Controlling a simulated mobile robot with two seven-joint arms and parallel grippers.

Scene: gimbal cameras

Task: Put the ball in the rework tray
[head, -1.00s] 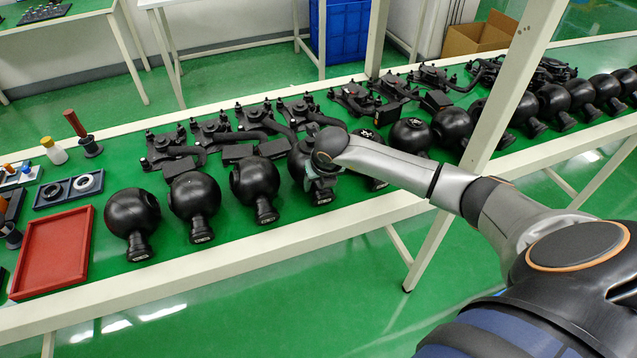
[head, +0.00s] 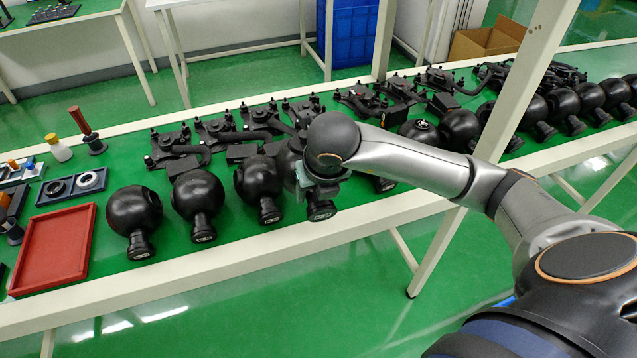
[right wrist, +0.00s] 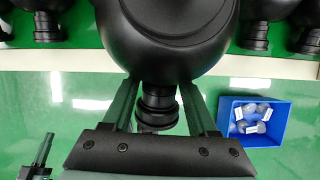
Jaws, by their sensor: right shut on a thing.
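The ball is a black sphere with a stubby ribbed neck (head: 321,209). My right gripper (right wrist: 160,100) is shut on it; its two dark green fingers sit on either side of the neck in the right wrist view, with the sphere (right wrist: 175,45) beyond. In the head view my right wrist hides most of the ball and the fingers. The rework tray appears to be the empty red tray (head: 56,250) at the table's left front, well left of the ball. A dark part with a green finger (right wrist: 40,155) at lower left may be my left gripper; its opening cannot be told.
Several similar black balls stand in a row, three between the held ball and the red tray, the nearest one to it (head: 257,180) close by. Black bracket assemblies (head: 180,145) lie behind. A blue two-ring holder (head: 72,187) sits behind the tray. A white post (head: 465,200) stands right.

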